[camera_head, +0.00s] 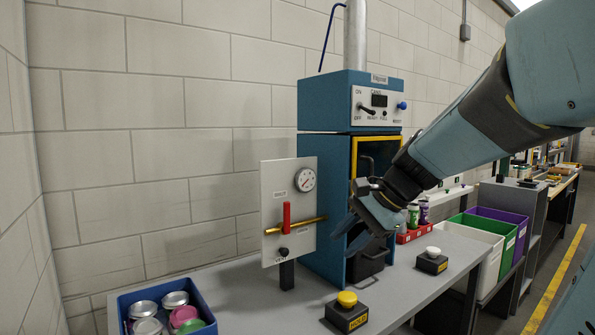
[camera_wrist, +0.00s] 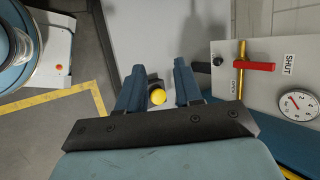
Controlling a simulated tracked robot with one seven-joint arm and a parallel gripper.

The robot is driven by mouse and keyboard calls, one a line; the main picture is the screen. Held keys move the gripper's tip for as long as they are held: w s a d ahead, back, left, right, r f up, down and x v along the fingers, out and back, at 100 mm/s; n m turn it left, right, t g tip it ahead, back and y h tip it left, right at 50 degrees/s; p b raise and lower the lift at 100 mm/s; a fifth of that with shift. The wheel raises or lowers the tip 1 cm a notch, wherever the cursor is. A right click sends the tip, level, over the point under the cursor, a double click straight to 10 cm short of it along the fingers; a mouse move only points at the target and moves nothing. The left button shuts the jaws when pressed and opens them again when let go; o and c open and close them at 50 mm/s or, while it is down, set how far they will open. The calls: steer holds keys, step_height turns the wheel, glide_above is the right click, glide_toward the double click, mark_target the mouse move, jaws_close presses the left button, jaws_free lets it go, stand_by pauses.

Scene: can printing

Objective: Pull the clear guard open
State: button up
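The blue machine (camera_head: 318,200) stands on the grey bench against the wall. A yellow-edged frame (camera_head: 376,139) marks its front opening, where the clear guard appears to be. The arm hides most of it, and I cannot tell whether the guard is open or shut. A dark curved part (camera_head: 365,158) shows inside the frame. My gripper (camera_head: 350,234) is in front of the machine, pointing down and left. In the wrist view my gripper (camera_wrist: 160,66) has its two fingers apart with nothing between them. A yellow button (camera_wrist: 157,97) shows beyond the gap.
A gauge panel (camera_head: 270,190) with a red lever (camera_head: 286,217) stands left of the machine. A yellow-topped button box (camera_head: 347,312) and a white-topped one (camera_head: 431,260) sit on the bench. A blue bin (camera_head: 128,305) holds several cans. Coloured bins (camera_head: 495,228) stand at right.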

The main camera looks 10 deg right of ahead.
steer(key=w+d+r+m+t+y, duration=0.3)
steer(key=w+d+r+m+t, duration=0.1)
steer(key=w+d+m, duration=0.5)
steer(key=m+t, duration=0.7)
steer(key=m, duration=0.1)
glide_toward(371, 170)
steer(key=shift+y, duration=0.3)
steer(key=x, duration=1)
steer(key=shift+w+d+f, duration=0.25)
steer(key=shift+w, duration=0.2)
jaws_close()
